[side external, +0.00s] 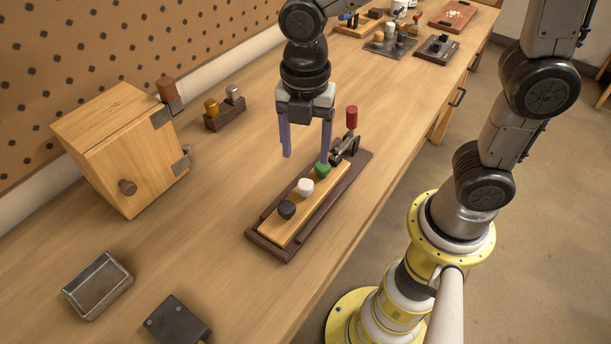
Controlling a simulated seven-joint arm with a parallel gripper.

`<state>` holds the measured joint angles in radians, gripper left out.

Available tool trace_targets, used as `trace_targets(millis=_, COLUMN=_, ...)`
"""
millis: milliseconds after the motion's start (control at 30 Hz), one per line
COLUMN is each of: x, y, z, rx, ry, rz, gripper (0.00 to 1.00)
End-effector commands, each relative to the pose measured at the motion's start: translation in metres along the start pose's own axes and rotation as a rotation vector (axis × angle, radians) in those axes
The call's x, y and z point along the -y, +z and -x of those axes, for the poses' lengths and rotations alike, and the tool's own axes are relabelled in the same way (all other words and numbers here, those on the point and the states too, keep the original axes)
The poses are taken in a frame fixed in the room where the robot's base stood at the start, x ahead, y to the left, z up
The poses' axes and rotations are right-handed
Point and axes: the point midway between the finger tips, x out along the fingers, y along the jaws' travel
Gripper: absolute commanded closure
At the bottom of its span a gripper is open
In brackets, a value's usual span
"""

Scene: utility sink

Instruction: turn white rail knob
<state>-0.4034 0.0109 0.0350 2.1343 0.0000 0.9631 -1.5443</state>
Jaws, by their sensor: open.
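The white rail knob (305,187) sits in the middle of a light wooden rail (291,229) on a dark base board (267,246). A black knob (287,209) is on its near side and a green knob (322,170) on its far side. My gripper (306,157) is open and empty, pointing down above the far end of the rail. Its right finger is close to the green knob; I cannot tell whether they touch. Its left finger hangs to the left of the rail. The white knob is in plain view, apart from the fingers.
A red-handled clamp (351,120) stands at the rail's far end. A wooden box (115,147) with a round knob is at left, beside a small block with two pegs (224,112). A metal tray (98,285) and dark plate (177,323) lie in front. Bench right of the rail is clear.

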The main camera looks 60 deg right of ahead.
Motion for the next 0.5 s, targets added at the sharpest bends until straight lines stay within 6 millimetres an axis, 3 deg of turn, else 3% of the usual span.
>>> trace_targets(millis=200, x=0.001, y=0.0, z=-0.044, rx=0.0, ry=-0.005, rz=-0.001, gripper=0.32)
trace_targets(millis=500, x=0.0, y=0.0, z=-0.078, rx=0.0, ry=-0.001, rz=-0.001, gripper=0.32)
